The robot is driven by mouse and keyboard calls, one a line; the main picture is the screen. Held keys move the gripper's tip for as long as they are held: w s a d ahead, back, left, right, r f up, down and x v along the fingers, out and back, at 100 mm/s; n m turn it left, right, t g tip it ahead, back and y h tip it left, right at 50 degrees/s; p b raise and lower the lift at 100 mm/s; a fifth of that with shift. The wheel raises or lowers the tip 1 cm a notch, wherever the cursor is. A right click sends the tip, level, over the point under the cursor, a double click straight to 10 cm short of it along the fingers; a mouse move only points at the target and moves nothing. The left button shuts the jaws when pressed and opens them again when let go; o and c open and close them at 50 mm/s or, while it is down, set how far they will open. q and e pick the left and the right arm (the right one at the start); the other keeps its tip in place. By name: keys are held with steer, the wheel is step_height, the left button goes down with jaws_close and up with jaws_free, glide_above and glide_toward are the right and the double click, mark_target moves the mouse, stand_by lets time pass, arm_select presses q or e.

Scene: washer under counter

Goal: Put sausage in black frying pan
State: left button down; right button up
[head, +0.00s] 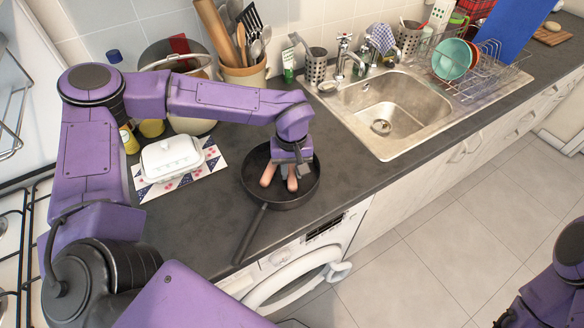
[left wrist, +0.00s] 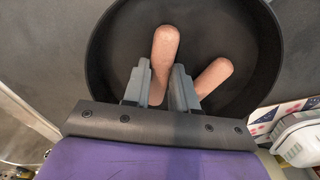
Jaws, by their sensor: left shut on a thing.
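A black frying pan (head: 288,202) stands on the dark counter, its handle (head: 250,233) pointing to the front left. Two sausages show at the pan, one on the left (head: 268,174) and one nearer the middle (head: 292,180). My left gripper (head: 289,166) is over the pan, pointing down. In the left wrist view its fingers (left wrist: 161,88) are shut on one sausage (left wrist: 164,52), which stands out between them over the pan (left wrist: 125,22). The other sausage (left wrist: 212,75) lies in the pan beside the right finger. Whether the held sausage touches the pan bottom is unclear.
A white butter dish (head: 171,158) on a patterned mat (head: 212,160) is left of the pan. A utensil crock (head: 243,78) stands behind. The sink (head: 390,112) is to the right, with a dish rack (head: 485,75). A washer (head: 300,272) is below the counter.

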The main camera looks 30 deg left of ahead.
mark_target(292, 174)
arm_select(q)
steer(key=c, duration=0.9)
jaws_free()
steer(key=shift+f, duration=0.1)
step_height(292, 174, up, 12)
steer(key=b, duration=0.1)
